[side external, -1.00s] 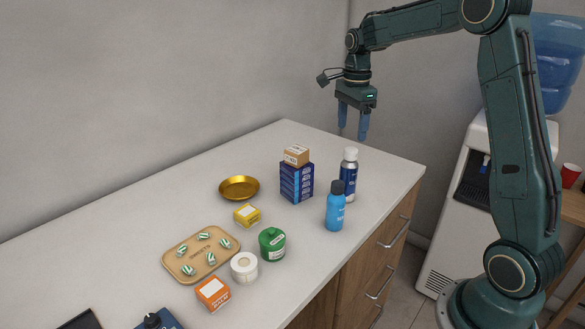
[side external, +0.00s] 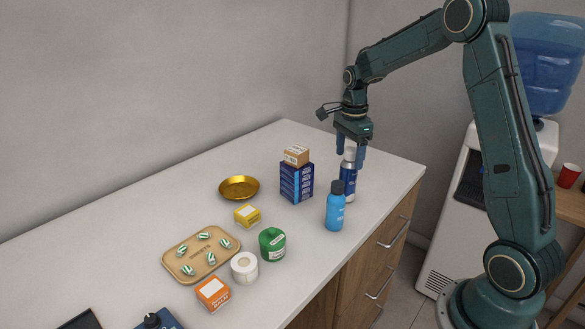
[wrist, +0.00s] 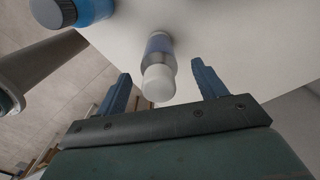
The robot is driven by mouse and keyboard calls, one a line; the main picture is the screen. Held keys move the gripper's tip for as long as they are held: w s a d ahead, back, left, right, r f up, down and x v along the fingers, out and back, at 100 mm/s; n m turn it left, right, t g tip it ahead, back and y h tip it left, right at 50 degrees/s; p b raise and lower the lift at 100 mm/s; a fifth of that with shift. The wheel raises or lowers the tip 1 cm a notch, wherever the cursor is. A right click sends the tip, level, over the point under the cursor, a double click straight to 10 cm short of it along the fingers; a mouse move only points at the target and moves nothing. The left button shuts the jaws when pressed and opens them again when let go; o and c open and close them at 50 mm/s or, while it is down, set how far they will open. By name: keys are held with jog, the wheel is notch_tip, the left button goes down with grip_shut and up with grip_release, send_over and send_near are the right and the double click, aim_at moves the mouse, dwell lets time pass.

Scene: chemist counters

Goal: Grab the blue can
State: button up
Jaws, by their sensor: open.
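A dark blue and silver can with a white cap (side external: 348,184) stands upright near the right edge of the counter. In the wrist view the can (wrist: 158,66) appears between the two fingers, its white cap nearest the camera. My gripper (side external: 351,160) is open and points down at the can's top, with fingers on either side of the cap in the picture; no contact is visible. A lighter blue bottle with a dark cap (side external: 335,211) stands just in front of the can. It also shows at the top left of the wrist view (wrist: 92,10).
Blue boxes (side external: 296,183) with a small brown box (side external: 296,156) on top stand left of the can. A gold dish (side external: 239,188), yellow box (side external: 247,215), green jar (side external: 272,244) and tray (side external: 180,268) are farther left. The counter behind the can is clear.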

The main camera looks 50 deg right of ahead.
aim_at(349, 165)
jog(key=shift+s+f, duration=0.15)
jog(key=shift+f, duration=2.05)
jog(key=c, duration=1.2)
jog(key=shift+c, duration=0.2)
jog(key=shift+r, duration=0.2)
notch_tip(349, 165, up, 20)
jog(key=shift+f, duration=0.15)
